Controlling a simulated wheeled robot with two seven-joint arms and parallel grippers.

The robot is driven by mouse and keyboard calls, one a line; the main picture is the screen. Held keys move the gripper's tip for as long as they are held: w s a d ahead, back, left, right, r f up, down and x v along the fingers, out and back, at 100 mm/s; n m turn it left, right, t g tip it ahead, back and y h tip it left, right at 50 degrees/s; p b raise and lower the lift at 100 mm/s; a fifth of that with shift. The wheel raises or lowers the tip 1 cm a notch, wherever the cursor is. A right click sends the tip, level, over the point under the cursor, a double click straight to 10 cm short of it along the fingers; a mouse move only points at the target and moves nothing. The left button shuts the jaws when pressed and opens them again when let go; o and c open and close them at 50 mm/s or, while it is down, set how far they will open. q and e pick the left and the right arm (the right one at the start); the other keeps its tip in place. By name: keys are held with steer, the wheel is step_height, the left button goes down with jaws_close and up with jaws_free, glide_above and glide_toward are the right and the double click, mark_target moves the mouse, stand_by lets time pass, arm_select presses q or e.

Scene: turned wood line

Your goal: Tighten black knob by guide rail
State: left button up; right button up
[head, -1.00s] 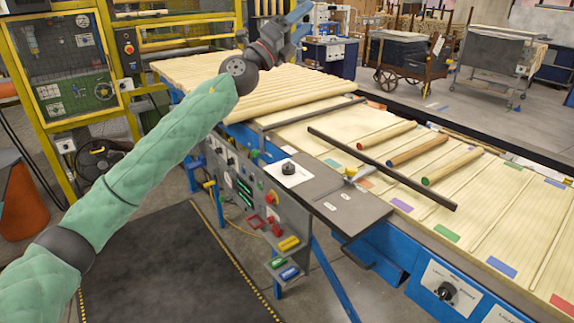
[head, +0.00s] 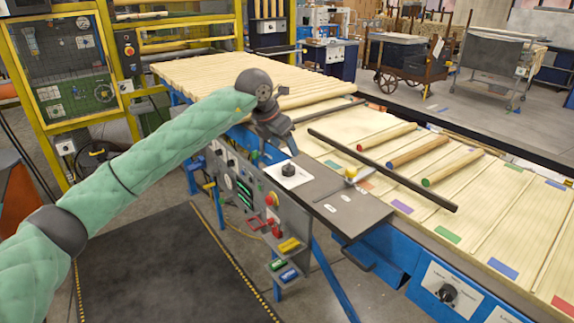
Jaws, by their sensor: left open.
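A black knob (head: 288,169) sits on a white square plate (head: 300,180) on the grey panel at the near side of the line. The dark guide rail (head: 385,171) runs diagonally across the pale wood slats to its right. My left gripper (head: 277,152) points down just above and behind the knob, with its fingers apart. It looks empty and the knob shows clear of it, though I cannot tell the exact gap. My right gripper is not in view.
A second black knob (head: 447,293) is on a white panel at lower right. A small yellow knob (head: 350,172) stands near the guide rail. Three turned rods (head: 418,153) lie on the slats. Buttons and a red knob (head: 272,198) are on the console below.

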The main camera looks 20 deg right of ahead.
mark_target(287, 165)
arm_select(q)
step_height(287, 165, down, 3)
steer(key=shift+w+a+r+y+p, duration=0.1)
steer(key=shift+w+a+y+p, duration=0.05)
steer(key=shift+y+p, duration=0.35)
steer(key=p+x, duration=0.1)
steer(key=x, duration=0.4)
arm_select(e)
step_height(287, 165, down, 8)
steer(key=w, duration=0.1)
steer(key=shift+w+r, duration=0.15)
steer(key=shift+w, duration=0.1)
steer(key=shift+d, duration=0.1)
arm_select(q)
steer(key=c, duration=1)
